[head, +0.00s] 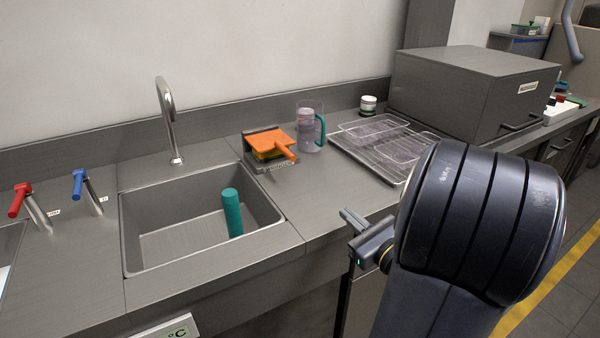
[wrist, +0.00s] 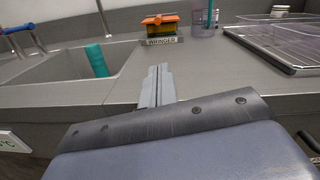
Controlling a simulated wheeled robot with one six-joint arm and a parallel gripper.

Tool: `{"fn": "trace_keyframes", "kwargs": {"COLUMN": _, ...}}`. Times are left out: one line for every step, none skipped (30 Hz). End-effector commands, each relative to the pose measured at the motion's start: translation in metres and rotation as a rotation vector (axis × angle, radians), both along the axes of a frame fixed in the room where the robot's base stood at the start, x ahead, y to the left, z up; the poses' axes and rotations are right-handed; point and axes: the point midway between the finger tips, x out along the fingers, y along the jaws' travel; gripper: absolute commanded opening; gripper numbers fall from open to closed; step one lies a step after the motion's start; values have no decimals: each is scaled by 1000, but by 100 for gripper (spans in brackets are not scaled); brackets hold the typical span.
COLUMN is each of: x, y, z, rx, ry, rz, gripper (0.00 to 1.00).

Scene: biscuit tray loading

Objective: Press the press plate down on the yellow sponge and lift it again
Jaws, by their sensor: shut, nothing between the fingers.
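The orange press plate (head: 269,142) with its handle rests over the yellow sponge (head: 266,155) in the grey wringer stand (head: 254,160) behind the sink's right corner. In the wrist view the press plate (wrist: 159,20), the yellow sponge (wrist: 162,32) and the wringer's label (wrist: 163,41) show at the top. Only an edge of the sponge is visible under the plate. My gripper (head: 352,222) is in front of the counter edge, to the right of and nearer than the wringer, touching nothing. In the wrist view my gripper (wrist: 157,72) has its fingers together and empty, pointing toward the wringer.
The sink (head: 160,245) holds a teal cylinder (head: 232,212), with a tap (head: 170,120) behind it. A clear jug (head: 310,128) with a teal handle stands right of the wringer, beside a rack tray (head: 350,150). The counter front between my gripper and the wringer is clear.

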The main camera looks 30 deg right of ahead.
Motion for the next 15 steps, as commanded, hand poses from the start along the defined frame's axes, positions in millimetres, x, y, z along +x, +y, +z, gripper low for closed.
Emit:
{"fn": "trace_keyframes", "kwargs": {"x": 3, "y": 1, "z": 0, "rx": 0, "ry": 0, "rz": 2, "gripper": 0}}
{"fn": "trace_keyframes", "kwargs": {"x": 5, "y": 1, "z": 0, "rx": 0, "ry": 1, "rz": 3, "gripper": 0}}
{"fn": "trace_keyframes", "kwargs": {"x": 8, "y": 1, "z": 0, "rx": -1, "ry": 0, "rz": 2, "gripper": 0}}
{"fn": "trace_keyframes", "kwargs": {"x": 11, "y": 1, "z": 0, "rx": -1, "ry": 0, "rz": 3, "gripper": 0}}
{"fn": "trace_keyframes", "kwargs": {"x": 14, "y": 2, "z": 1, "rx": -1, "ry": 1, "rz": 5, "gripper": 0}}
{"fn": "trace_keyframes", "kwargs": {"x": 19, "y": 2, "z": 1, "rx": 0, "ry": 0, "rz": 5, "gripper": 0}}
{"fn": "trace_keyframes", "kwargs": {"x": 24, "y": 3, "z": 1, "rx": 0, "ry": 1, "rz": 6, "gripper": 0}}
{"fn": "trace_keyframes", "kwargs": {"x": 28, "y": 4, "z": 1, "rx": 1, "ry": 1, "rz": 6, "gripper": 0}}
{"fn": "trace_keyframes", "kwargs": {"x": 35, "y": 4, "z": 1, "rx": 0, "ry": 0, "rz": 7, "gripper": 0}}
{"fn": "trace_keyframes", "kwargs": {"x": 40, "y": 4, "z": 2, "rx": -1, "ry": 0, "rz": 7, "gripper": 0}}
{"fn": "trace_keyframes", "kwargs": {"x": 45, "y": 5, "z": 2, "rx": -1, "ry": 0, "rz": 6, "gripper": 0}}
{"fn": "trace_keyframes", "kwargs": {"x": 51, "y": 6, "z": 2, "rx": -1, "ry": 0, "rz": 7, "gripper": 0}}
{"fn": "trace_keyframes", "kwargs": {"x": 56, "y": 6, "z": 2, "rx": 0, "ry": 0, "rz": 6, "gripper": 0}}
{"fn": "trace_keyframes", "kwargs": {"x": 62, "y": 7, "z": 2, "rx": 0, "ry": 1, "rz": 7, "gripper": 0}}
{"fn": "trace_keyframes", "kwargs": {"x": 69, "y": 7, "z": 3, "rx": -1, "ry": 0, "rz": 6, "gripper": 0}}
